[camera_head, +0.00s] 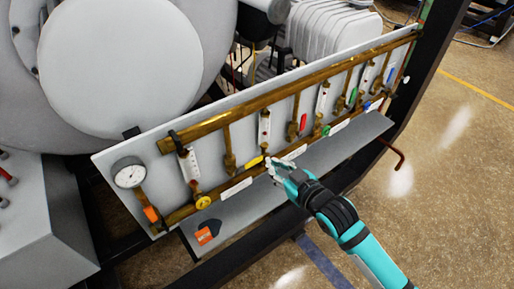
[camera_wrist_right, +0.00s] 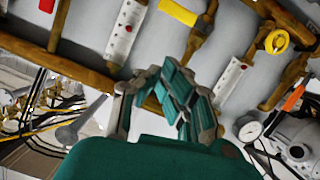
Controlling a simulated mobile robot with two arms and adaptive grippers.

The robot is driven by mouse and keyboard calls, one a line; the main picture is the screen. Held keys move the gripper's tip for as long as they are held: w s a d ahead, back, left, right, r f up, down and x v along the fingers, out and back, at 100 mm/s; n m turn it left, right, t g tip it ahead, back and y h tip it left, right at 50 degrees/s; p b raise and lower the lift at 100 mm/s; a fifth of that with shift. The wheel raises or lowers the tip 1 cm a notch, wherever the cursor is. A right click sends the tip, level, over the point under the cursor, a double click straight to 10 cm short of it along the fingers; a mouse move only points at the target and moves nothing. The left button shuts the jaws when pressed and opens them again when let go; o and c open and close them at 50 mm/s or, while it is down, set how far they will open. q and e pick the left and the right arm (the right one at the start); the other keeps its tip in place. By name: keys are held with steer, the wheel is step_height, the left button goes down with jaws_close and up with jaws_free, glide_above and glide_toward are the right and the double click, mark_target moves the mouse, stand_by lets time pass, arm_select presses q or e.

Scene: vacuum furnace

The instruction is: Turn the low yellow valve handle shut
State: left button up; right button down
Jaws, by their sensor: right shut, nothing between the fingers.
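A flat yellow valve handle (camera_head: 251,162) sits on the lower brass pipe of the panel, just left of my right gripper; in the right wrist view it (camera_wrist_right: 178,12) lies beyond the fingers at the top. A round yellow knob (camera_head: 203,202) is further left on the same pipe and also shows in the wrist view (camera_wrist_right: 277,41). I cannot tell for sure which one is the low handle. My right gripper (camera_head: 271,166) is shut and empty near the lower pipe, close to the flat handle. Contact cannot be told. My left gripper is out of view.
A pressure gauge (camera_head: 130,176) and an orange handle (camera_head: 151,214) are at the panel's left. Red (camera_head: 303,122), green (camera_head: 352,97) and blue handles stand to the right. A grey shelf (camera_head: 330,152) juts out below the panel. Open floor (camera_head: 440,180) lies at right.

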steer(key=r, duration=0.2)
steer(key=p, duration=0.2)
glide_above(249, 165)
steer(key=d, duration=0.1)
step_height(249, 165, down, 3)
steer(key=shift+d+f+p, duration=0.15)
steer(key=shift+d+f, duration=0.15)
steer(key=shift+f, duration=0.65)
steer(key=shift+d+f+p, duration=0.15)
steer(key=shift+d+f, duration=0.1)
steer(key=shift+f, duration=0.65)
steer(key=shift+w+d+f+m+y+b, duration=0.15)
steer(key=shift+d+f+y+b, duration=0.05)
steer(key=shift+f+b, duration=0.4)
steer(key=shift+w+d+f+m+y+b, duration=0.1)
steer(key=shift+d+f+m+y+b, duration=0.1)
steer(key=shift+f+b, duration=0.4)
